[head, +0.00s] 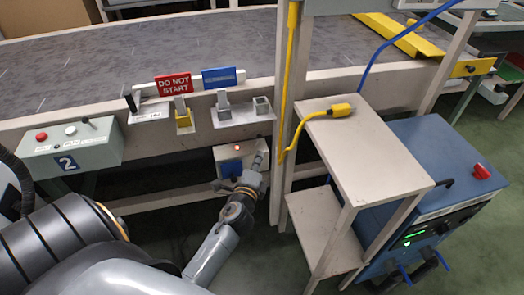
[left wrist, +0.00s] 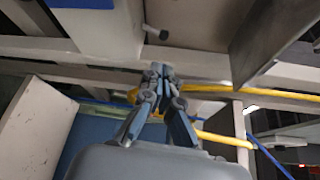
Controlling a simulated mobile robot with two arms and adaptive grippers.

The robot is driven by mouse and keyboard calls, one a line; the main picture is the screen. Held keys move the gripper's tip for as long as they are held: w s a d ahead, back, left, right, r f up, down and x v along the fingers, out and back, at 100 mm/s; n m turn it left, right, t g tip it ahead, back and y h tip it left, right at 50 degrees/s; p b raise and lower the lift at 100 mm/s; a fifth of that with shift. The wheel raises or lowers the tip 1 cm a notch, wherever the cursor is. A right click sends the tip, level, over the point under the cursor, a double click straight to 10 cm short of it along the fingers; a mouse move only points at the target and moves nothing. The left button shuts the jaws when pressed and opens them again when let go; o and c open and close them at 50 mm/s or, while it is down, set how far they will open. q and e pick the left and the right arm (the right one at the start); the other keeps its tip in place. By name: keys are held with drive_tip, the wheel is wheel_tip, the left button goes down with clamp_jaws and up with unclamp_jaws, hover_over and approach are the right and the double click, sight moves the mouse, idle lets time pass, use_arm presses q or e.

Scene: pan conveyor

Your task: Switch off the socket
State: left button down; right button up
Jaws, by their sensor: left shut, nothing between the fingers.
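The socket is a pale box (head: 252,151) under the conveyor's near edge, beside the upright post. A small red light glows on its face, and a blue outlet (head: 231,168) sits below that. My left gripper (head: 260,160) is shut and empty in front of the right part of the box, and hides some of it. I cannot tell whether it touches the box. In the left wrist view the shut fingertips (left wrist: 160,68) meet below a pale box with a dark-ended stub (left wrist: 156,32). Any switch position is unclear. My right gripper is not in view.
A yellow cable with a plug (head: 341,110) lies on a small shelf stand (head: 375,150). A blue machine (head: 440,190) stands at right. A control box marked 2 (head: 72,150) is at left. Red "DO NOT START" (head: 173,85) and blue tags hang above.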

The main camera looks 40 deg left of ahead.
sight(265, 149)
use_arm(q)
drive_tip(key=x, duration=0.8)
drive_tip(key=shift+w+a+b, duration=0.1)
drive_tip(key=shift+b, duration=0.25)
drive_tip(key=shift+w+a, duration=0.1)
drive_tip(key=shift+w, duration=0.2)
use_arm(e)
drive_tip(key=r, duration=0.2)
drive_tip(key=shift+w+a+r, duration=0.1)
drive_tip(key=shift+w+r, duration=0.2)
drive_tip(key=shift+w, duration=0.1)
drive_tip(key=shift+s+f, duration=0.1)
